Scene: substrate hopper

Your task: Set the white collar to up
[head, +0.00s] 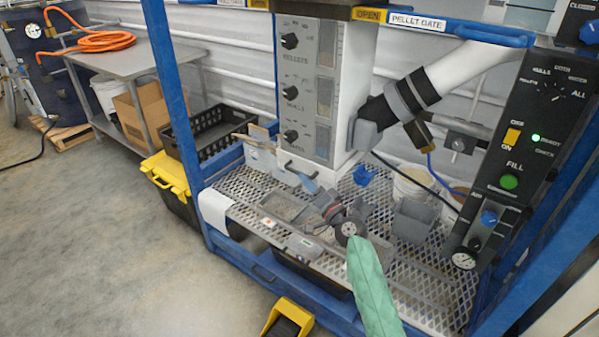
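A thick white pipe (465,75) comes down from the upper right to the hopper's side. Near its lower end it carries black and grey bands (412,95). I cannot tell for sure which part is the white collar or how it is set. My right arm, in a green sleeve, comes in from the bottom. Its dark gripper (328,207) is over the mesh shelf, below and left of the pipe's lower end and apart from it. Its fingers are small and blend with the items behind, so I cannot tell if they are open. My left gripper is out of view.
The hopper's grey panel (305,90) with several knobs stands behind the mesh shelf (420,275). A black control panel (545,115) with a green light stands at right. A grey bin (413,220) and white bucket (410,185) crowd the shelf. Blue frame posts (172,100) bound it.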

